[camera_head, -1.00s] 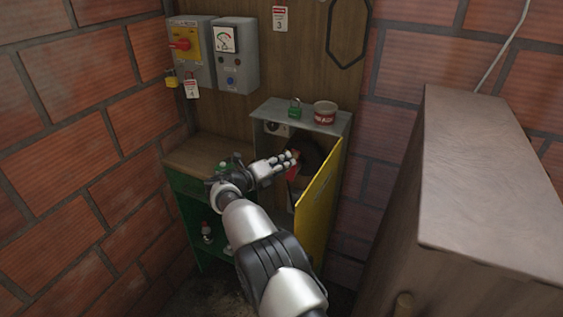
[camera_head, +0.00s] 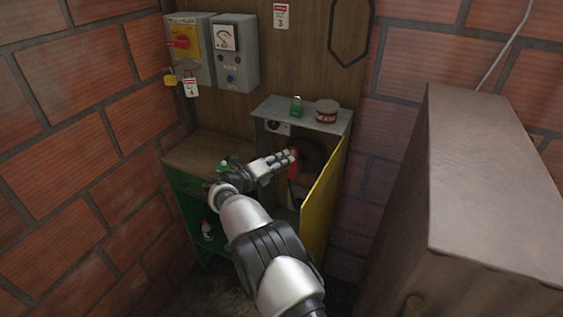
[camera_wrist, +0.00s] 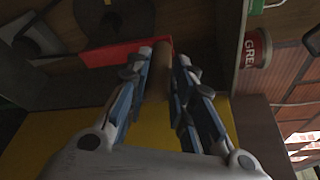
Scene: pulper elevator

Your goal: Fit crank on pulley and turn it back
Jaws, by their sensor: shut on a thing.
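My gripper (camera_head: 290,160) reaches into the open front of the grey cabinet. In the wrist view my gripper (camera_wrist: 162,75) is shut around the brown cylindrical handle (camera_wrist: 161,65) of the crank. The crank's red arm (camera_wrist: 110,53) runs left from the handle; the red crank (camera_head: 293,171) also shows at my fingertips in the head view. The dark round pulley (camera_head: 313,154) is inside the cabinet behind the crank. A dark disc, seemingly the pulley (camera_wrist: 130,18), shows above the red arm in the wrist view. I cannot tell whether the crank is seated on the shaft.
The yellow door (camera_head: 322,195) stands open close on the right of my gripper. A green padlock (camera_head: 296,108) and a grease tin (camera_head: 327,112) sit on the cabinet top (camera_head: 275,107). A wooden-topped green bench (camera_head: 200,153) stands left, and a large brown box (camera_head: 490,170) right.

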